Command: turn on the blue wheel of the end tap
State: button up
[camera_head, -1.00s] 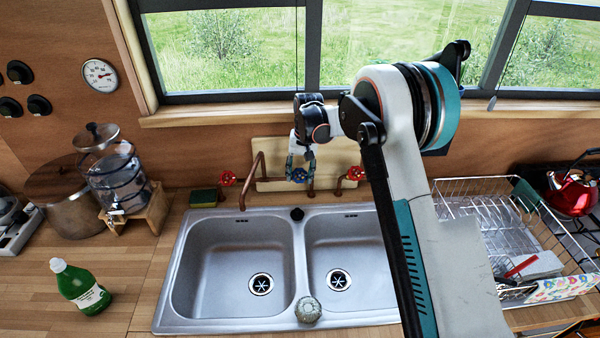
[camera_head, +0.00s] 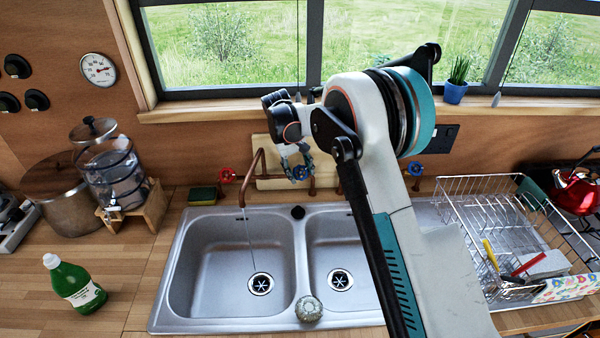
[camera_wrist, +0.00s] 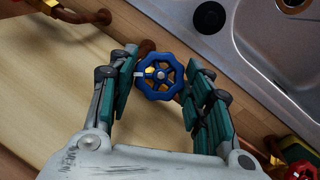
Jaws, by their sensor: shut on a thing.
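The blue wheel (camera_head: 301,174) is a small valve on the copper pipework behind the sink. In the wrist view the blue wheel (camera_wrist: 160,76) sits between my fingers, with a yellow part behind its spokes. My gripper (camera_wrist: 161,92) is shut on its rim, one finger on each side. In the head view my gripper (camera_head: 297,163) reaches down to it from above, partly hiding it. The copper tap spout (camera_head: 258,160) arches over the left basin. A thin stream of water (camera_head: 249,232) falls from it towards the left drain.
The double sink (camera_head: 203,262) lies in front. A sponge (camera_head: 203,195), green bottle (camera_head: 76,286) and dish rack (camera_head: 470,185) stand around it. A window sill (camera_head: 210,112) runs behind.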

jog(key=shift+a+n+t+h+b, duration=0.1)
jog(key=shift+n+t+h+b, duration=0.3)
jog(key=shift+n+h+b, duration=0.55)
jog(key=shift+n+p, duration=0.3)
jog(key=shift+n, duration=0.15)
jog(key=o, duration=1.1)
jog(key=shift+c, duration=0.2)
jog(key=v, duration=1.2)
